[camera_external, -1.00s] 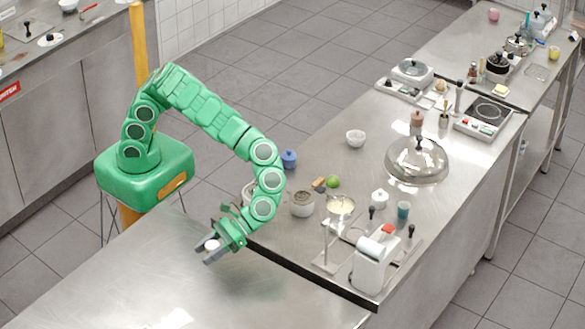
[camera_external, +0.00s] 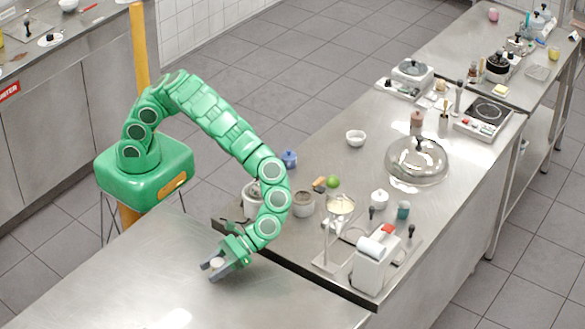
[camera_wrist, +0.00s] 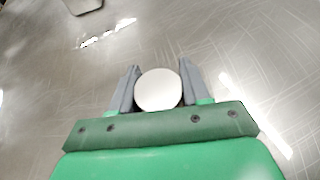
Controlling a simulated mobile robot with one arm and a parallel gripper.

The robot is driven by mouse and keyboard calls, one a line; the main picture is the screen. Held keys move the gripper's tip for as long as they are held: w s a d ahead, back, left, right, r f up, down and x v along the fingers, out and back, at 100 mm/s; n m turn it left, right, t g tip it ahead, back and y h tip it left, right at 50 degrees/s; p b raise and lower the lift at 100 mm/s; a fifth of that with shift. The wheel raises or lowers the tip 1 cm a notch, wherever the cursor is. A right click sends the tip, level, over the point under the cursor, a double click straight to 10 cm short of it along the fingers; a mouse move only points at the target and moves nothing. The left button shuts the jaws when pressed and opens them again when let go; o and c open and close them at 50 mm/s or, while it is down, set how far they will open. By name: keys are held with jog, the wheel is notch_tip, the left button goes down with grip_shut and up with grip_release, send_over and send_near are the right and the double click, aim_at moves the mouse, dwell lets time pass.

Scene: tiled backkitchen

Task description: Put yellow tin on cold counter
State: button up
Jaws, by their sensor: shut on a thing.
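My gripper (camera_external: 214,267) is shut on a small round thing, taken as the yellow tin (camera_external: 217,263). Only its pale, nearly white round top shows clearly; I cannot make out any yellow on its side. In the wrist view the tin (camera_wrist: 158,90) sits upright between the two grey fingers of my gripper (camera_wrist: 158,78). The gripper is low over the bare steel counter (camera_external: 120,300) in the foreground, taken as the cold counter. I cannot tell whether the tin touches the surface.
The foreground counter is clear around the gripper. The adjoining counter (camera_external: 300,255) to the right is crowded: a grey pot (camera_external: 303,204), a stand (camera_external: 336,240), a white dispenser (camera_external: 370,268), a glass dome (camera_external: 417,160). A dark edge runs between the two counters.

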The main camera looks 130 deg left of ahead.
jog(key=shift+f, duration=0.65)
jog(key=shift+f, duration=0.1)
jog(key=o, duration=1.1)
jog(key=shift+c, duration=0.2)
